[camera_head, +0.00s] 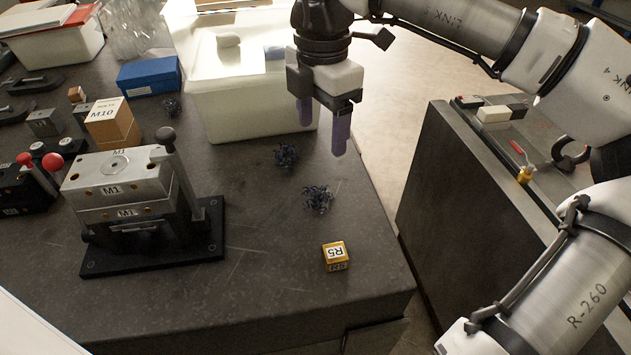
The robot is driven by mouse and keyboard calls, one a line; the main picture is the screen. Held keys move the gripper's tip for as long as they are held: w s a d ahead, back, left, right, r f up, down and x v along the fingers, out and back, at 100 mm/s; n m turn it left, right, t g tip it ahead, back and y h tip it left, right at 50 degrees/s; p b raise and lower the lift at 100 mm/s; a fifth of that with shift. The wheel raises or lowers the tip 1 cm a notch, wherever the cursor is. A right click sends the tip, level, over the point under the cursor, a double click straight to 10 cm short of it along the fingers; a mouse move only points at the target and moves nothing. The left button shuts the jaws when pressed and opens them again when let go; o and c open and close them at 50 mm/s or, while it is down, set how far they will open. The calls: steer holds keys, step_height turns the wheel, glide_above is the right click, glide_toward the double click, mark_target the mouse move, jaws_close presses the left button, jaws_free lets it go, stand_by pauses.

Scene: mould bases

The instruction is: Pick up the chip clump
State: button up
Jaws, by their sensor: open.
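Three tangled dark blue chip clumps lie on the dark table. One clump (318,199) is nearest my gripper, below and left of its fingertips. A second clump (286,155) lies a little further back and left. A smaller third clump (172,107) lies beside the blue box. I cannot tell which clump the task means. My gripper (322,133) has two purple fingers, spread apart with nothing between them. It hangs above the table's right side, in front of the white bin, apart from the clumps.
A white bin (215,110) stands behind the clumps. A yellow R5 block (336,257) sits in front of them. A metal mould base (125,182) on a black plate stands left. The blue box (150,76) is further back. The table (270,285) is bare around the front clumps.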

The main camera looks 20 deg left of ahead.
glide_above(319, 188)
steer(key=f, duration=0.5)
steer(key=f+p, duration=0.1)
steer(key=f, duration=0.2)
steer(key=shift+w, duration=0.25)
steer(key=shift+s+f+p, duration=0.15)
steer(key=shift+f+p, duration=0.3)
steer(key=shift+f, duration=0.9)
steer(key=shift+s+f+p, duration=0.1)
steer(key=shift+f+p, duration=0.35)
steer(key=shift+f, duration=0.9)
steer(key=c, duration=1.1)
steer(key=shift+o, duration=0.2)
